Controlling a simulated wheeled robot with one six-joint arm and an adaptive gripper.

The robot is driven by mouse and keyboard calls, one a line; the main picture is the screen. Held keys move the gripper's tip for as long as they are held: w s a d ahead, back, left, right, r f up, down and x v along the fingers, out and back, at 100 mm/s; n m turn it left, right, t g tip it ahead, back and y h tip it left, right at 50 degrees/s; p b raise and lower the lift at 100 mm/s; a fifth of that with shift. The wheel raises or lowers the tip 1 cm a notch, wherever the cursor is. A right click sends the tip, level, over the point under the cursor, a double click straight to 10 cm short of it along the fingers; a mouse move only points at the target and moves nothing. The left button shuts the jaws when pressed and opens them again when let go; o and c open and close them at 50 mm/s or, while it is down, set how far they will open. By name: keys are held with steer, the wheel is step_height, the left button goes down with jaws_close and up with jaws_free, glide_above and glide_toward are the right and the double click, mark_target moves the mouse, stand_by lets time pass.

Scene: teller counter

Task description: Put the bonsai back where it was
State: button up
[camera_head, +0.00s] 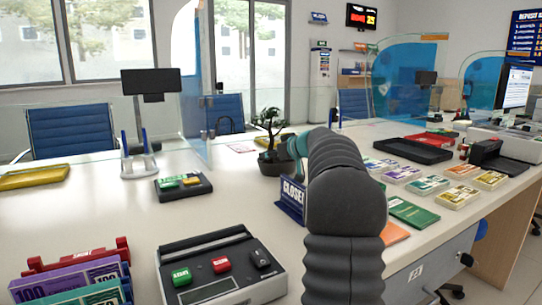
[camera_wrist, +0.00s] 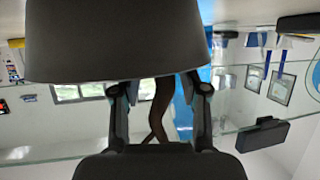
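The bonsai (camera_head: 268,123) is a small dark tree in a round dark pot (camera_head: 273,164). In the camera_head view it appears upright on the white counter, just left of the end of my arm. In the camera_wrist view, which is upside down, the pot (camera_wrist: 118,40) fills the top and the brown trunk (camera_wrist: 160,105) runs down from it. My gripper (camera_wrist: 160,88) has one finger on each side of the trunk, with visible gaps. The fingertips are close to the pot rim and partly hidden.
Banknote stacks (camera_head: 428,184) and a black tray (camera_head: 414,149) lie right. A glass screen (camera_head: 193,115) stands left behind.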

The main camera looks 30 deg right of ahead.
steer(key=shift+r, duration=0.15)
steer(key=b+v, duration=0.1)
steer(key=v, duration=1.1)
stand_by(1.9)
